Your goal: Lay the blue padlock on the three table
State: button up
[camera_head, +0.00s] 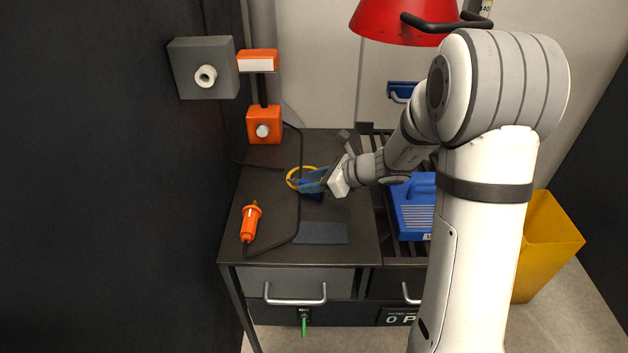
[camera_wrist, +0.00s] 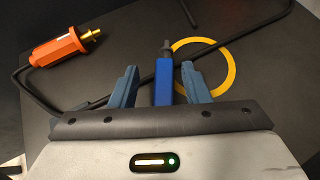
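A narrow blue object with a dark tip (camera_wrist: 163,78) shows between my fingers in the wrist view. It may be the blue padlock seen edge-on; its full shape is hidden. My gripper (camera_head: 312,182) is low over the dark tabletop (camera_head: 270,180). In the wrist view my gripper (camera_wrist: 160,84) has its blue-grey fingers apart, one on each side of the blue object, with a narrow gap showing on both sides. A yellow ring (camera_wrist: 232,72) lies flat on the tabletop just beyond the fingers. I see no figure three on any table.
An orange tool (camera_head: 250,223) with a black cable lies at the left of the tabletop. A dark flat plate (camera_head: 320,233) lies near the front edge. A blue case (camera_head: 412,215) sits on the slatted surface at right. A yellow bin (camera_head: 545,240) stands beyond it.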

jog(key=shift+o, duration=0.2)
jog(key=v, duration=0.7)
jog(key=shift+s+d+r, duration=0.2)
jog(key=shift+d, duration=0.15)
jog(key=s+r+n+g+h+p, duration=0.3)
jog(key=s+r+n+g+h, duration=0.15)
jog(key=s+n, duration=0.95)
jog(key=s+d+r+n+t+h, duration=0.1)
jog(key=s+d+n+h, duration=0.2)
jog(key=s+d+n, duration=0.1)
jog(key=s+d+r+n+t+h+p, duration=0.1)
jog(key=s+d+r+n+h, duration=0.1)
jog(key=s+d+n+h, duration=0.1)
jog(key=shift+s+d+r+n, duration=0.3)
jog(key=shift+s+d+n, duration=0.2)
jog(key=shift+s+n, duration=0.55)
